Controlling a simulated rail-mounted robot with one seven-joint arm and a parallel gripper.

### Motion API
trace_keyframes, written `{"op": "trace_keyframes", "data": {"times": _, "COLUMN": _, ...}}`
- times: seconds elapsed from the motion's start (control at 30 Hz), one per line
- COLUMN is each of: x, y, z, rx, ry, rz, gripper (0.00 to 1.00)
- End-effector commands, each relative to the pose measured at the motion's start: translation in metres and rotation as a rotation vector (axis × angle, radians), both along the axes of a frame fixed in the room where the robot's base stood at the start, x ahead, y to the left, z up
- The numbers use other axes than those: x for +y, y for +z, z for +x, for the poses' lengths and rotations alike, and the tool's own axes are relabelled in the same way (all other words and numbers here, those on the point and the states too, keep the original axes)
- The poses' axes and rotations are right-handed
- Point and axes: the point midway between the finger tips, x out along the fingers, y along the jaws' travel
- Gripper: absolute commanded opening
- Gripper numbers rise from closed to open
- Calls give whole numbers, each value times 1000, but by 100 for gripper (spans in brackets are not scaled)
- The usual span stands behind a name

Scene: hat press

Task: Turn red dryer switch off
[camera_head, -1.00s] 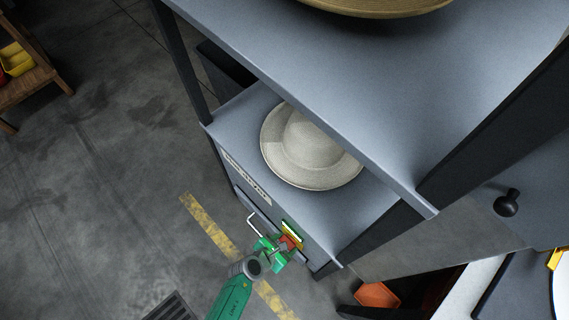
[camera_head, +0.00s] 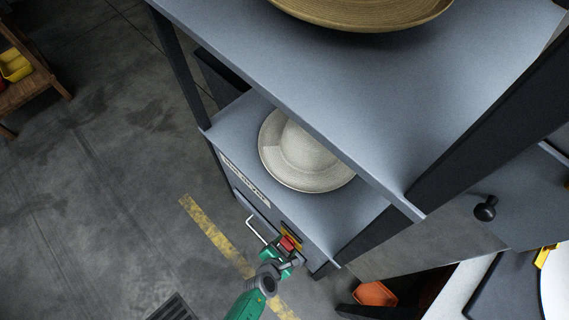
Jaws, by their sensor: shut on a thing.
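The switch's lower side is partly hidden by the gripper.
A pale hat (camera_head: 300,160) rests on the cabinet's lower shelf, and a tan brim (camera_head: 370,15) is on the upper shelf. A metal handle (camera_head: 256,230) sticks out left of the switch. A black knob (camera_head: 485,208) is at right. Floor at left is open.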

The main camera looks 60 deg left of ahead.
Motion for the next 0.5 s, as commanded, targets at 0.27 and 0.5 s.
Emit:
{"op": "trace_keyframes", "data": {"times": 0.27, "x": -4, "y": -2, "z": 0, "rx": 27, "ry": -2, "rz": 121, "gripper": 32}}
{"op": "trace_keyframes", "data": {"times": 0.5, "x": -7, "y": -6, "z": 1, "rx": 61, "ry": -3, "rz": 289, "gripper": 32}}
